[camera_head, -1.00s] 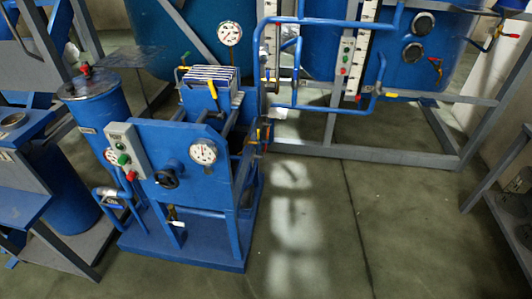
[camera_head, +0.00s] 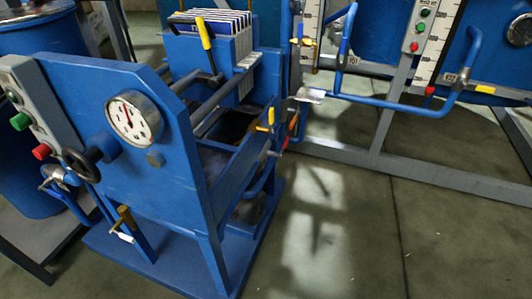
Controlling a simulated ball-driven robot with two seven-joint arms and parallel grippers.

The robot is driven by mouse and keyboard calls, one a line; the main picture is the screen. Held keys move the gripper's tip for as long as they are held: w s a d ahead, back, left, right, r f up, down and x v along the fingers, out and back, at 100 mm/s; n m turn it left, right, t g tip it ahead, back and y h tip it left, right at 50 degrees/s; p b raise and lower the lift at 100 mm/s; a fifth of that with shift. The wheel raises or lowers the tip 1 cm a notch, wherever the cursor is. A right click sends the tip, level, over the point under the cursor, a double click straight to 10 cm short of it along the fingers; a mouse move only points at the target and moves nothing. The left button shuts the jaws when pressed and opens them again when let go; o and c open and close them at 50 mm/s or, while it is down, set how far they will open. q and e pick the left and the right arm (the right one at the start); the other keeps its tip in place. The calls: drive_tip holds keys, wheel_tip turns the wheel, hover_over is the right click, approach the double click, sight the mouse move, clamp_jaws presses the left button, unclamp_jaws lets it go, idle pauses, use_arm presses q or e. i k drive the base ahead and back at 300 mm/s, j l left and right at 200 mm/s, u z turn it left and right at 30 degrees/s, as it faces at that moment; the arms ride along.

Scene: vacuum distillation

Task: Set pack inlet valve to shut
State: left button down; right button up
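No valve has a label I can read as the pack inlet valve, so I cannot tell which one it is. The blue plate press (camera_head: 130,185) stands at left and centre with a pack of thin plates (camera_head: 240,42) on top. A long yellow lever (camera_head: 203,32) stands tilted in front of the pack. On the press's right side are a small yellow handle (camera_head: 271,118) and a red-tipped handle (camera_head: 284,145). A brass-coloured fitting with a white-tipped handle (camera_head: 124,236) sits low at the front. Neither gripper is in view.
The press front carries a round gauge (camera_head: 134,116), a black handwheel (camera_head: 85,160) and a grey button box (camera_head: 30,110). Blue pipes (camera_head: 400,104) on a grey frame (camera_head: 385,125) stand behind at right. The floor (camera_head: 350,235) right of the press is clear.

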sight(286, 141)
drive_tip(key=i+l+u, duration=0.1)
drive_tip(key=i+l, duration=0.15)
drive_tip(key=i+l+u, duration=0.1)
drive_tip(key=l, duration=0.25)
drive_tip(key=i+l+u, duration=0.15)
drive_tip(key=i+l, duration=0.15)
drive_tip(key=i+l+u, duration=0.1)
drive_tip(key=l, duration=0.35)
drive_tip(key=i+l+u, duration=0.1)
drive_tip(key=i+l, duration=0.2)
drive_tip(key=i+l+u, duration=0.1)
drive_tip(key=l, duration=0.35)
drive_tip(key=i+l+u, duration=0.1)
drive_tip(key=l, duration=0.3)
drive_tip(key=i, duration=0.1)
